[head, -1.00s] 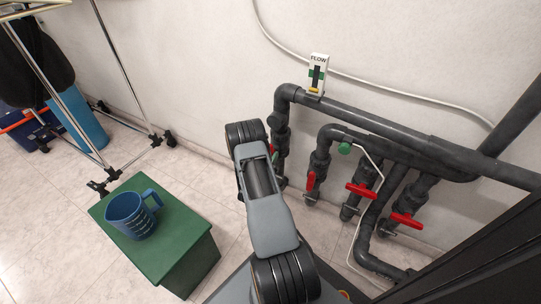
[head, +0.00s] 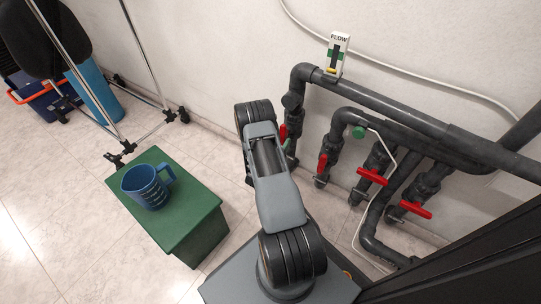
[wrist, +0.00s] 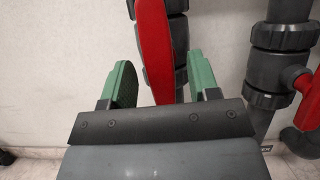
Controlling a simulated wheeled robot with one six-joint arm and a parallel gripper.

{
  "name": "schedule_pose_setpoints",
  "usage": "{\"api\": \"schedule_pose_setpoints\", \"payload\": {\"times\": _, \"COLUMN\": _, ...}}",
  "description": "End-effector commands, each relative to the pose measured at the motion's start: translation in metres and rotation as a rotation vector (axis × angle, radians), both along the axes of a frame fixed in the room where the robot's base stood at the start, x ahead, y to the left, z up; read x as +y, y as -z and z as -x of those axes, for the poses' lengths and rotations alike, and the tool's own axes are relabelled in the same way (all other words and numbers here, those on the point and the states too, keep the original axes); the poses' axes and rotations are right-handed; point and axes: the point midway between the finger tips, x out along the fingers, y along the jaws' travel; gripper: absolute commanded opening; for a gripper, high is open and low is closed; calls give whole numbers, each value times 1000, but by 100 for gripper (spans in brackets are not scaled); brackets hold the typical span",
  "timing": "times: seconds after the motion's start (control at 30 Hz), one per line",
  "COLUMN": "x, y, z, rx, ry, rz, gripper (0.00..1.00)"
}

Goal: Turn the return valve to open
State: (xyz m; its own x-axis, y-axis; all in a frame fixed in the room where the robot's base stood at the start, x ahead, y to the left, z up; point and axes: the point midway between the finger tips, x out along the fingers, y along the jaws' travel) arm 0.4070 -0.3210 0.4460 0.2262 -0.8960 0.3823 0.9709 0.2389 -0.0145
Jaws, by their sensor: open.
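Several red valve handles sit on the dark grey pipes along the wall. In the head view one upright handle (head: 283,132) is farthest left, beside my arm, with another upright handle (head: 322,163) to its right. Two slanted crosswise handles (head: 372,176) (head: 414,209) are farther right. No label shows which is the return valve. In the wrist view my gripper (wrist: 159,82) is open, its green fingers apart. A long red handle (wrist: 153,45) stands upright between and beyond them; contact cannot be told. In the head view my arm hides most of the gripper.
A flow gauge (head: 338,54) stands on the upper pipe (head: 400,107). A blue mug (head: 146,187) sits on a green box (head: 190,212) at left. A metal rack (head: 95,80) stands farther back. Another red handle (wrist: 303,95) and pipe are right of my gripper.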

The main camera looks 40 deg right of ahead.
Motion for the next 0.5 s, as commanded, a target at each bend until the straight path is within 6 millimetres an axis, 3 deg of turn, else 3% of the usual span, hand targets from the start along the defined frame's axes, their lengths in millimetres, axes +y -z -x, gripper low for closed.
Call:
{"api": "schedule_pose_setpoints", "payload": {"times": 0.27, "x": 58, "y": 33, "z": 14, "rx": 3, "ry": -5, "rz": 1, "gripper": 55}}
{"api": "schedule_pose_setpoints", "payload": {"times": 0.5, "x": 74, "y": 38, "z": 18, "rx": 0, "ry": -2, "rz": 0, "gripper": 55}}
